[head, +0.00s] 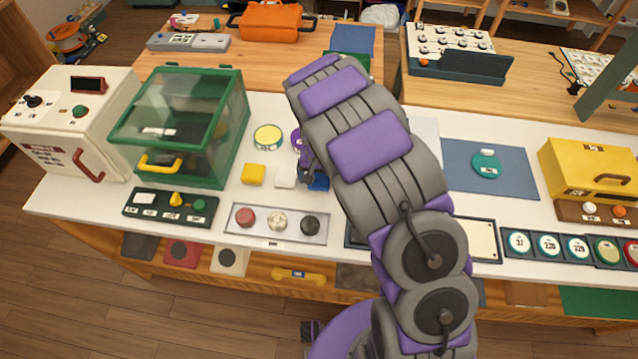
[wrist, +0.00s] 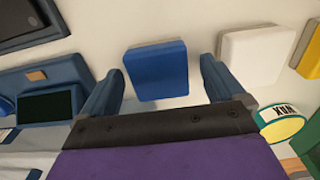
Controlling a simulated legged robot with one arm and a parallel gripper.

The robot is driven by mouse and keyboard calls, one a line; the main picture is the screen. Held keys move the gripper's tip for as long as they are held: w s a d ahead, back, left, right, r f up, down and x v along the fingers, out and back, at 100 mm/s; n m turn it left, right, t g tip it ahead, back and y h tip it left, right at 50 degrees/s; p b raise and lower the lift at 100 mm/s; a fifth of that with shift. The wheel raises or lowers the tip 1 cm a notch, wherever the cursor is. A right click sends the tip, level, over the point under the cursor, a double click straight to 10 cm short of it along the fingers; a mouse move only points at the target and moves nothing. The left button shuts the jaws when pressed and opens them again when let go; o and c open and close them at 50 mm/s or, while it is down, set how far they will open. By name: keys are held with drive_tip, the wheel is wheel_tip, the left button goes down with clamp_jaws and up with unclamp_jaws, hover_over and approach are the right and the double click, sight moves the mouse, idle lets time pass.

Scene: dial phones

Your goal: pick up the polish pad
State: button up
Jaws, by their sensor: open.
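Three square pads lie in a row on the white tabletop: a yellow pad (head: 253,174), a white pad (head: 285,178) and a blue pad (head: 320,184), partly hidden by my arm. I see no label showing which is the polish pad. In the wrist view my gripper (wrist: 162,66) is open, with the blue pad (wrist: 157,68) between its two fingers and a gap on each side. The white pad (wrist: 250,55) lies just right of the right finger, and the yellow pad (wrist: 311,48) is at the right edge. The gripper looks empty.
A round tin marked WAX (wrist: 283,124) and a dark-screened blue device (wrist: 45,105) are near the fingers. In the head view, a green clear-sided box (head: 190,120) stands left of the pads, and a tray of three round knobs (head: 262,232) lies in front.

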sight(319, 179)
drive_tip(key=shift+f, duration=0.5)
drive_tip(key=shift+r, duration=0.1)
drive_tip(key=shift+c, duration=0.4)
drive_tip(key=c, duration=1)
drive_tip(key=shift+r+p, duration=0.65)
drive_tip(key=shift+r, duration=1)
drive_tip(key=shift+s+r, duration=0.15)
drive_tip(key=shift+r, duration=0.1)
drive_tip(key=s+d+p, duration=0.1)
drive_tip(key=s, duration=0.4)
drive_tip(key=s+d+p, duration=0.1)
drive_tip(key=s, duration=0.4)
drive_tip(key=s+d+r, duration=0.1)
drive_tip(key=s, duration=0.4)
drive_tip(key=shift+s+r+p, duration=0.1)
drive_tip(key=shift+s+p, duration=0.15)
drive_tip(key=shift+p, duration=0.15)
